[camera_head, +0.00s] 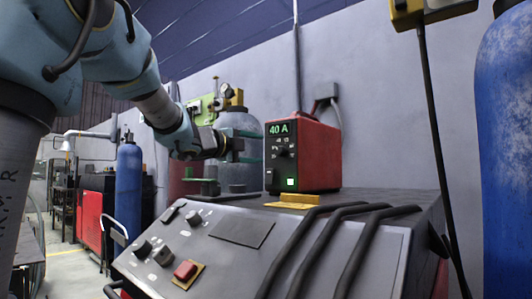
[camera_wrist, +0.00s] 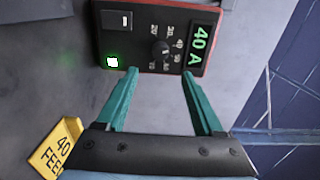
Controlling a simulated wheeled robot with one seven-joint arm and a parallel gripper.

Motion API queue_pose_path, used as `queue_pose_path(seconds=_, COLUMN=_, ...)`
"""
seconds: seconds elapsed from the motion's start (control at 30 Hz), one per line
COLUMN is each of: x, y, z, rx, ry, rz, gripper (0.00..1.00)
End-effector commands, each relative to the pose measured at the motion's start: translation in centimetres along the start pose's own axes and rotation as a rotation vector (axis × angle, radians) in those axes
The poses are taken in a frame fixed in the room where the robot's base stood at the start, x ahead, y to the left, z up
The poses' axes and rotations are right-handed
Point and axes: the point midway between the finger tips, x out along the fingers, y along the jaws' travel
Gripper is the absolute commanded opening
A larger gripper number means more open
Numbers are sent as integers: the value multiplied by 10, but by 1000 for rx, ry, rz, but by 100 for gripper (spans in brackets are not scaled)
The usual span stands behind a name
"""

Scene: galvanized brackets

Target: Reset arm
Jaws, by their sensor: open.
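My gripper (camera_head: 236,147) is open and empty in front of the left side of a red power unit (camera_head: 318,155). Its two teal fingers (camera_wrist: 160,93) point at the unit's dark front panel in the wrist view. The unit's display (camera_wrist: 200,45) reads 40 A, a knob (camera_wrist: 160,50) sits beside it, and a small square light (camera_wrist: 112,62) glows white-green. The fingers appear apart from the panel. My arm reaches in from the upper left in the head view.
The unit stands on a grey console (camera_head: 250,235) with knobs, a red button (camera_head: 185,270) and several black hoses or bars (camera_head: 325,240). A yellow tag (camera_head: 292,201) lies before the unit. Blue cylinders stand at left (camera_head: 129,185) and right (camera_head: 505,150). A grey cylinder (camera_head: 238,125) is behind my gripper.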

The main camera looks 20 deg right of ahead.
Motion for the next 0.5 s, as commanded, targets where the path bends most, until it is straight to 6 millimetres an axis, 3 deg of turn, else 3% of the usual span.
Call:
queue_pose_path(seconds=0.17, x=-13, y=0, z=0, rx=-1, ry=0, rz=0, gripper=69)
queue_pose_path(seconds=0.5, x=-14, y=0, z=0, rx=-1, ry=0, rz=0, gripper=69)
